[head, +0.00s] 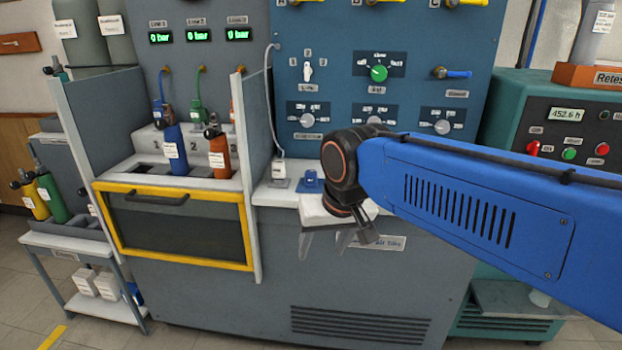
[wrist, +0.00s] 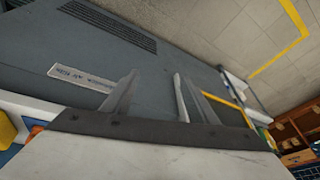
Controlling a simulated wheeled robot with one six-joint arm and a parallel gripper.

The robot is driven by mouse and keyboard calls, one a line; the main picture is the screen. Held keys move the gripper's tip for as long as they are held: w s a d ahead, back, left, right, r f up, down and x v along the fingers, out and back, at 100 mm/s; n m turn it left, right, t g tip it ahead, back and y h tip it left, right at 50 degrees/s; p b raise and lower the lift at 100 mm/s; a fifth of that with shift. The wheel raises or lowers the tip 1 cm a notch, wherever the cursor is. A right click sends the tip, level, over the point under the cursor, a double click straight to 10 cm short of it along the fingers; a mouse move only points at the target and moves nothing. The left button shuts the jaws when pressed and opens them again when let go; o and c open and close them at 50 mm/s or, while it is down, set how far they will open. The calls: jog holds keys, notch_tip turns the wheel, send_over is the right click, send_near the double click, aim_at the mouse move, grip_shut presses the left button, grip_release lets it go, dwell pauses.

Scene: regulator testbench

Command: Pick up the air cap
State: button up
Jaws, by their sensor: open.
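A small blue cap-like piece (head: 311,182) stands on the white bench ledge in the head view, just left of my arm's wrist; I take it to be the air cap, but its lettering is not readable. My gripper (head: 338,243) hangs in front of the ledge, to the right of and lower in the picture than the blue piece. Its two fingers are apart with nothing between them. In the wrist view my gripper (wrist: 155,80) shows two spread fingers against the grey bench front. The cap cannot be clearly made out there.
A label plate (head: 378,242) is on the bench front beside my gripper. A grey socket block (head: 281,174) with a hose stands left of the blue piece. Farther left, a yellow-framed guard (head: 178,224) fronts the blue (head: 175,150) and orange (head: 219,157) cylinders. Floor in front is clear.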

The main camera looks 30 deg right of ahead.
jog(key=w+d+r+m+g, duration=0.1)
jog(key=w+d+r+m, duration=0.1)
jog(key=w+r+m, duration=0.4)
jog(key=w+d+r+m+g, duration=0.1)
jog(key=w+d+r+m, duration=0.2)
jog(key=w+r+m, duration=0.3)
notch_tip(320, 180, up, 8)
jog(key=m+g, duration=0.2)
jog(key=m, duration=0.8)
send_over(311, 171)
jog(key=f, duration=1.1)
jog(key=shift+w+d+f, duration=0.2)
jog(key=shift+d+f, duration=0.05)
jog(key=shift+f, duration=0.15)
jog(key=shift+s+a+f, duration=0.1)
jog(key=shift+a+f, duration=0.05)
jog(key=shift+f, duration=1.2)
jog(key=shift+s+a+f, duration=0.1)
jog(key=shift+f, duration=1.25)
jog(key=c, duration=1.1)
